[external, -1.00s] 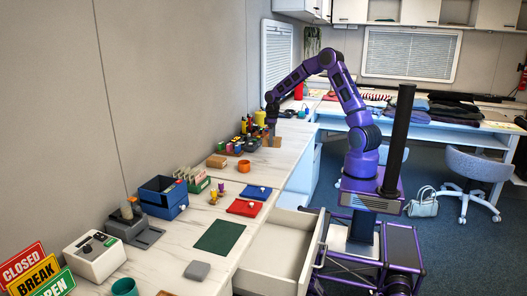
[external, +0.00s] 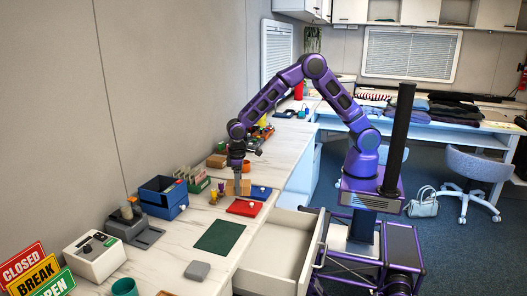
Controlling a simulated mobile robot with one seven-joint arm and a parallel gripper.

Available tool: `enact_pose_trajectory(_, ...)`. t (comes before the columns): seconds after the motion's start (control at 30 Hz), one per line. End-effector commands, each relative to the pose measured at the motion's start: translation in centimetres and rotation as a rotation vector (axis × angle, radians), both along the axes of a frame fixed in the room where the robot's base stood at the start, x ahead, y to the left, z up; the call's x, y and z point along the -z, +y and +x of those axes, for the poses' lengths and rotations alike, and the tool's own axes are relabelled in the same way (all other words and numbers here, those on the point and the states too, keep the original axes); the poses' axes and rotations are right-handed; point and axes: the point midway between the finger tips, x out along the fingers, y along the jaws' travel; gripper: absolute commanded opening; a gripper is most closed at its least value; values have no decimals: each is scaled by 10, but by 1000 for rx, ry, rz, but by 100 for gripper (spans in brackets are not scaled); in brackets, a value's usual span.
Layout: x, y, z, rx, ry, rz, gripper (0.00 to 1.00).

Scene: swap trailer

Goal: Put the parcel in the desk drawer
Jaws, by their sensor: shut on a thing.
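The parcel, a small brown box (external: 244,187), is in my gripper (external: 238,184) above the desk, behind the red pouch. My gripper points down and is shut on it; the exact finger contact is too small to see. The desk drawer (external: 275,250) is pulled open at the front of the desk, nearer the camera and to the right of my gripper. Its visible inside looks empty.
A red pouch (external: 244,208) and a blue pouch (external: 262,192) lie by the desk's front edge. A green mat (external: 219,236) and grey block (external: 197,270) lie nearer. Another brown box (external: 216,160), an orange cup and blue bins (external: 162,196) stand towards the wall.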

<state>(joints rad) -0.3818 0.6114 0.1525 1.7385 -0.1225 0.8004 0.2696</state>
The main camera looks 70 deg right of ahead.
Motion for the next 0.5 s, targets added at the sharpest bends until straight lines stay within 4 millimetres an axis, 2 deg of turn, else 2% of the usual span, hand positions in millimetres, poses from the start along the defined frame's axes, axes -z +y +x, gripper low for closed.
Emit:
enact_pose_trajectory(0.03,1,22,-12,-16,0,-1,2)
enact_pose_trajectory(0.23,6,86,-57,-36,-1,0,2)
enact_pose_trajectory(0.4,10,121,-91,-52,0,-1,2)
enact_pose_trajectory(0.5,12,135,-107,-66,1,-1,2)
